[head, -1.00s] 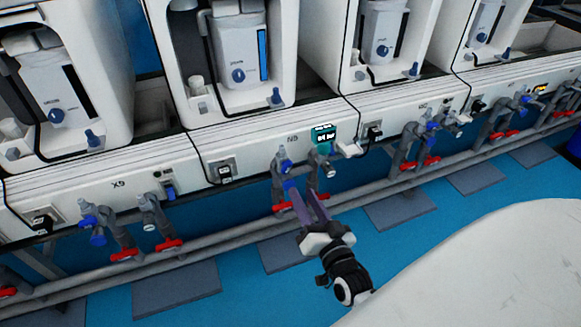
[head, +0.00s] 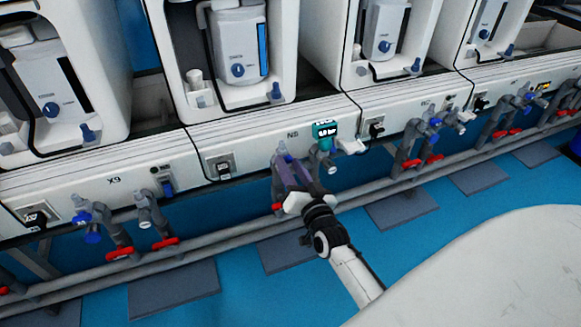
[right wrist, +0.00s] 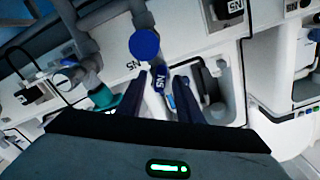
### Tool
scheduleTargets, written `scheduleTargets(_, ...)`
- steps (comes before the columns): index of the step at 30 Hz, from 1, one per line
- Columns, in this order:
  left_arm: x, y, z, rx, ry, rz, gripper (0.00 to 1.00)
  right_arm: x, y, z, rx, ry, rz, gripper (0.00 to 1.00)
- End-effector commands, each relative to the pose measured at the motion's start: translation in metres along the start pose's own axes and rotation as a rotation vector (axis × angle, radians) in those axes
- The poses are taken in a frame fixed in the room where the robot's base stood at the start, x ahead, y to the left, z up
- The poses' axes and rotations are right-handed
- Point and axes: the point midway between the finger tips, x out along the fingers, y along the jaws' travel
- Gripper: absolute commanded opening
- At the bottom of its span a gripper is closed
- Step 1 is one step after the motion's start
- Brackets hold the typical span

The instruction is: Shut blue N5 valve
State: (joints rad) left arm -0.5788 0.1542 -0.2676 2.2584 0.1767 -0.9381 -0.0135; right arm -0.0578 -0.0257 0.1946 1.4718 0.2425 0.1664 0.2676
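My right gripper (head: 289,166) is at the N5 station in the head view, with its arm coming up from below right. In the right wrist view its two dark fingers (right wrist: 161,78) stand apart. I cannot tell whether the fingers touch the handle. In the head view the fingers mostly hide the valve. The teal N5 gauge (head: 325,131) is right of the gripper; it seems to read 0.0 bar. My left gripper is not in view.
Grey pipes with red handles (head: 165,243) run along the front of the white test bench (head: 250,120). The X9 station with its blue valve (head: 92,236) is to the left, and more stations follow on the right. Blue floor (head: 240,290) lies open in front.

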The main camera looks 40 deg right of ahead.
Motion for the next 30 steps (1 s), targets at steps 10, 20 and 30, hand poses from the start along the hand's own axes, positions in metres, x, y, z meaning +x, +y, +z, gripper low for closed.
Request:
scheduleTargets(10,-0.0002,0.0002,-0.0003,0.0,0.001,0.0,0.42,-0.0004,0.0001,0.0001,0.0,0.0,0.0,0.0)
scheduleTargets(20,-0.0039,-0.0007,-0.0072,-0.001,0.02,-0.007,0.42,-0.0006,0.0002,-0.0004,0.083,-0.002,0.001,0.0)
scheduleTargets(30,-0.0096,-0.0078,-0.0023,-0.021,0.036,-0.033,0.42,-0.0008,0.0015,-0.0001,0.355,-0.002,0.001,0.0)
